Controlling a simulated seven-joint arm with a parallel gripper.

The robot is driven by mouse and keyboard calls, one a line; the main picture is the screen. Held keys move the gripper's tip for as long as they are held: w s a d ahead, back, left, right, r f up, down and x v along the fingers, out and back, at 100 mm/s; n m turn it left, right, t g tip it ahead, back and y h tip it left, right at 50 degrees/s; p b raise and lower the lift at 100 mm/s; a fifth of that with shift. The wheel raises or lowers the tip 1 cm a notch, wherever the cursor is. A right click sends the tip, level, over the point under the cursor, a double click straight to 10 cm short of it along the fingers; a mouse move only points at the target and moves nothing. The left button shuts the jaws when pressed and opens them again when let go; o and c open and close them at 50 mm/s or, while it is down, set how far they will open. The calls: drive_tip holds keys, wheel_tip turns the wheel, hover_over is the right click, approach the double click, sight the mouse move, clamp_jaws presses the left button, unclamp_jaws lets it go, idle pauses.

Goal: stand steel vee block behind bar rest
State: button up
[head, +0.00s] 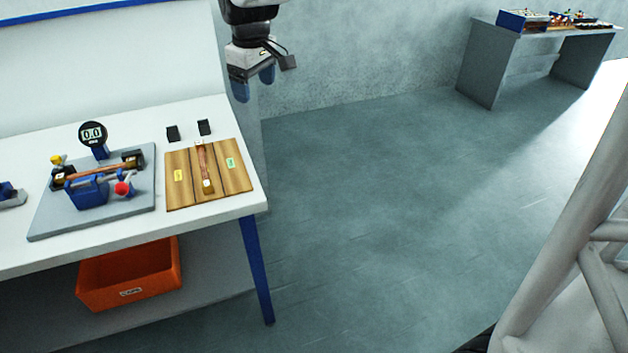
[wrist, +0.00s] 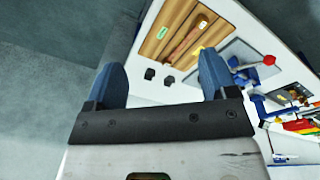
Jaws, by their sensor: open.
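Two small dark blocks stand on the white table behind a wooden board (head: 181,196): a left one (head: 173,134) and a right one (head: 204,127). Either could be the steel vee block; I cannot tell which from their look. A copper-coloured bar (head: 204,165) lies along the middle of the board, between a yellow and a green label. The board, perhaps the bar rest, also shows in the wrist view (wrist: 177,24), with the dark blocks (wrist: 150,74) beside it. My gripper (head: 254,84) is open and empty, high and to the right of the blocks, clear of the table.
A grey plate (head: 60,226) left of the board carries a dial gauge (head: 92,135) and a blue fixture with a red knob. An orange bin (head: 130,275) sits on the lower shelf. Another table (head: 485,60) with trays stands far right. Open floor lies between.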

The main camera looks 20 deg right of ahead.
drive_tip(key=s+d+f+m, duration=0.1)
drive_tip(key=s+f+m, duration=0.1)
drive_tip(key=s, duration=0.8)
drive_tip(key=s+d+f+m, duration=0.2)
drive_tip(key=s+f+m, duration=0.1)
drive_tip(key=s, duration=0.8)
drive_tip(key=s+d+f+m+t, duration=0.1)
drive_tip(key=s+f+m, duration=0.1)
drive_tip(key=s, duration=0.9)
drive_tip(key=shift+s+d+f+m, duration=0.25)
drive_tip(key=shift+f+m, duration=0.15)
drive_tip(key=shift+f, duration=0.5)
